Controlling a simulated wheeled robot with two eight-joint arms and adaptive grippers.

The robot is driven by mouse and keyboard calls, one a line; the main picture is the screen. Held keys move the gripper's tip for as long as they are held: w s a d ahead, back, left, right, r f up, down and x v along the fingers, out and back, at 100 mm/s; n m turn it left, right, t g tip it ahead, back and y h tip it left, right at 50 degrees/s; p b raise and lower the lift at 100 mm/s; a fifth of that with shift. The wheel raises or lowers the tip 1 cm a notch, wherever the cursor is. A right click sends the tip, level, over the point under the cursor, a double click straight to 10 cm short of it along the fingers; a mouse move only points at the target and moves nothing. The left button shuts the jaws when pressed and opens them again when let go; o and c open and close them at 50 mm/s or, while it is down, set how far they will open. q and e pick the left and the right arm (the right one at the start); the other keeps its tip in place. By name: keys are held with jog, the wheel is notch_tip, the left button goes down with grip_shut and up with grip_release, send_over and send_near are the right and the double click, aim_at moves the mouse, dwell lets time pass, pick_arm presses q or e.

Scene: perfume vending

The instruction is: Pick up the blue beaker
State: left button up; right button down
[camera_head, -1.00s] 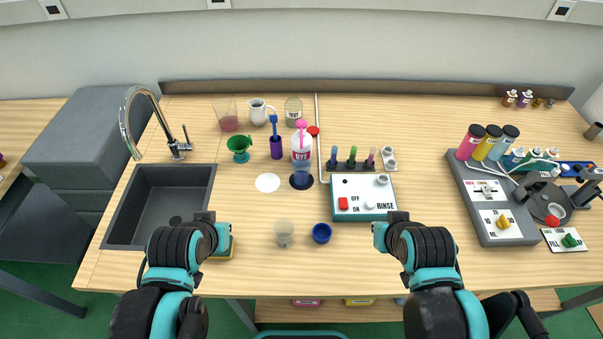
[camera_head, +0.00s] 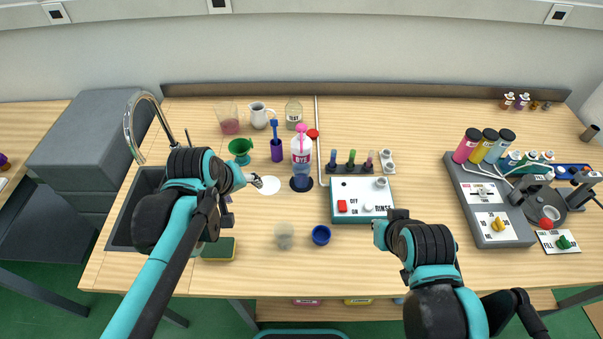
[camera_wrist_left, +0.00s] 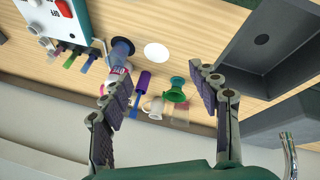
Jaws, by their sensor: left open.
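The blue beaker looks to be the small round blue cup (camera_head: 321,235), standing on the front middle of the table. My left gripper (camera_head: 257,181) is behind and to the left of it, above the table by the white disc, apart from the cup. In the left wrist view the left gripper (camera_wrist_left: 165,84) has its fingers spread with nothing held between them. I cannot make out the blue cup in that view. My right gripper (camera_head: 380,234) is low at the front, right of the blue cup; its fingers are mostly hidden by its wrist.
A clear cup (camera_head: 284,236) stands just left of the blue cup. The rinse box (camera_head: 362,199) is to the right behind it. A dye bottle (camera_head: 301,153), a green vessel (camera_head: 240,149) and a purple cylinder (camera_head: 276,148) stand further back. The sink (camera_head: 128,207) is at left.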

pick_arm(q)
jog(key=w+d+n+g+h+p, duration=0.15)
jog(key=w+d+n, duration=0.25)
jog(key=w, duration=0.5)
jog(key=n+g+p, duration=0.2)
jog(key=n+p, duration=0.2)
jog(key=n, duration=0.1)
send_near(306, 176)
jog(key=w+a+r, duration=0.1)
jog(key=a+r, duration=0.1)
jog(key=a, duration=0.2)
jog(key=w+d+f+n, duration=0.1)
jog(key=d+f, duration=0.1)
jog(key=f, duration=0.3)
jog(key=w+d+f+n+g+h, duration=0.1)
jog(key=d+f, duration=0.1)
jog(key=f, duration=0.3)
jog(key=w+d+f+n, duration=0.1)
jog(key=d+f+n, duration=0.1)
jog(key=f, duration=0.3)
jog(key=shift+w+d+g+h, duration=0.1)
jog(key=shift+d+g+h, duration=0.05)
jog(key=shift+g+h, duration=0.2)
jog(key=c, duration=1.1)
jog(key=shift+r, duration=0.15)
